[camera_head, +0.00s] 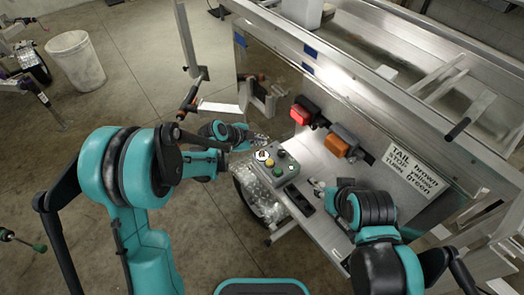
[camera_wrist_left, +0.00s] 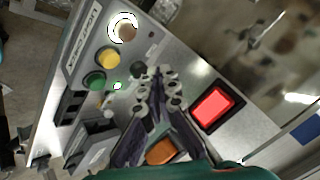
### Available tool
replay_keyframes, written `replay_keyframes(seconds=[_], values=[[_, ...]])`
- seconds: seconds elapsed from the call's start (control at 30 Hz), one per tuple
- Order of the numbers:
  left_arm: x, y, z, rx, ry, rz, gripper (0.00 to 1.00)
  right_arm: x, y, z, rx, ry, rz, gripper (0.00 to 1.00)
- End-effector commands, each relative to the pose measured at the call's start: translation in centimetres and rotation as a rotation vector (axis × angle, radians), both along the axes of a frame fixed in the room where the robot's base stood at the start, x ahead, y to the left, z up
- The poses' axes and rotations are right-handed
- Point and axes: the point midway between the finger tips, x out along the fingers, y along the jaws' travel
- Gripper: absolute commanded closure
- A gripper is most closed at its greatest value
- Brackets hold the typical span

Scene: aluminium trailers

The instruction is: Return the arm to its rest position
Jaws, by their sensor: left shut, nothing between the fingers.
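My left gripper (camera_head: 261,140) is shut and empty, just above the back of the grey control box (camera_head: 284,168) on the metal shelf. In the left wrist view its fingertips (camera_wrist_left: 163,85) are together, in front of the box and the lamps. The box has a ringed white-lit button (camera_wrist_left: 123,30), a yellow button (camera_wrist_left: 107,58) and a green button (camera_wrist_left: 95,81). My right gripper (camera_head: 317,185) is small and partly hidden by its own arm, near the shelf to the right of the box; its finger opening is unclear.
A glowing red lamp (camera_head: 300,115) and an orange lamp (camera_head: 342,140) are on the trailer's side panel, near both arms. Dark switches (camera_head: 299,200) lie beside the box. A white bin (camera_head: 76,61) stands on open floor at left.

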Motion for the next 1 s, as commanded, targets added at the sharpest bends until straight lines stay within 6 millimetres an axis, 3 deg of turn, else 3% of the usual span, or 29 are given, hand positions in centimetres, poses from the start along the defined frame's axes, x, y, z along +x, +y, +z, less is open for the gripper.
replay_keyframes(seconds=[0.4, 0.57, 0.8, 1.0], values=[[-0.1, 0.1, 0.0, -0.001, 0.003, 0.004, 1.0, 0.0, 0.0, -0.1, 0.0, 0.0, 0.0, 0.6], [-1.5, 1.4, 2.2, -0.015, 0.055, 0.097, 1.0, 0.0, 0.0, -0.1, 0.0, 0.0, 0.0, 0.6], [-7.9, 6.2, 8.1, -0.086, 0.223, 0.462, 1.0, 0.0, 0.0, -0.1, 0.0, 0.0, 0.0, 0.6], [-14.6, 10.4, 11.1, -0.175, 0.324, 0.802, 1.0, 0.0, 0.0, -0.1, 0.0, 0.0, 0.0, 0.6]])
